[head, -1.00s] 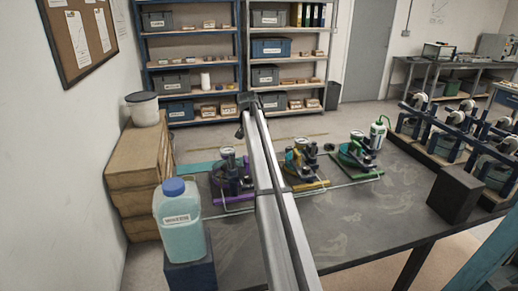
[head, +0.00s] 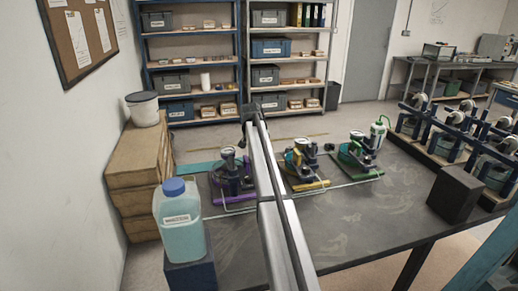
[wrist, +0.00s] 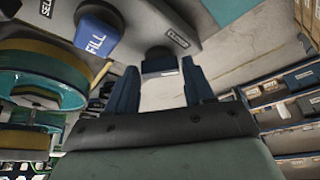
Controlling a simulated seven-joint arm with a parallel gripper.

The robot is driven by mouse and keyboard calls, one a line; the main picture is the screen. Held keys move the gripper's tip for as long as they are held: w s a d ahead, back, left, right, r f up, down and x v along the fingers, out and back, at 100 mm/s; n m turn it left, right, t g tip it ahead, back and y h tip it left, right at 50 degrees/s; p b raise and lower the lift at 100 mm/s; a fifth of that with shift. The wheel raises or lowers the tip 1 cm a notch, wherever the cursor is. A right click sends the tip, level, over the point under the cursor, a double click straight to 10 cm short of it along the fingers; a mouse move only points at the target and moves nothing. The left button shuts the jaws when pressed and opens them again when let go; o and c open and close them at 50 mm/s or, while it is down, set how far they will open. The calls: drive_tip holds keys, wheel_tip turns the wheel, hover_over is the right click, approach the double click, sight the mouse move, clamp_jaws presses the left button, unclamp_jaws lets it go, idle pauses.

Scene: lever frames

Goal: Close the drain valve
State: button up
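In the wrist view, my gripper (wrist: 158,88) has two dark blue fingers standing apart with nothing between their tips. A dark blue lever end (wrist: 160,64) on a dark round hub shows just beyond the gap, close to the fingertips; I cannot tell if they touch. A small label (wrist: 178,38) beside that hub is too blurred to read, so I cannot confirm it is the drain valve. A blue lever marked FILL (wrist: 97,37) lies left of it. In the head view, my arm reaches away over the table; the fingers cannot be made out there.
The dark table (head: 345,228) carries a purple-based unit (head: 232,178), a yellow-based unit (head: 303,165) and a green-based unit (head: 360,155). A blue-capped bottle (head: 180,225) stands front left. A black block (head: 455,193) stands right. In the wrist view, a large green wheel (wrist: 40,75) is left.

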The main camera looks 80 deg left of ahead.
drive_tip(key=c, duration=0.7)
drive_tip(key=shift+n, duration=0.3)
drive_tip(key=n+g, duration=0.1)
drive_tip(key=n, duration=0.2)
drive_tip(key=shift+w+d+y, duration=0.1)
drive_tip(key=shift+y, duration=0.3)
drive_tip(key=shift+n+g, duration=0.9)
drive_tip(key=shift+n, duration=1)
drive_tip(key=o, duration=1.1)
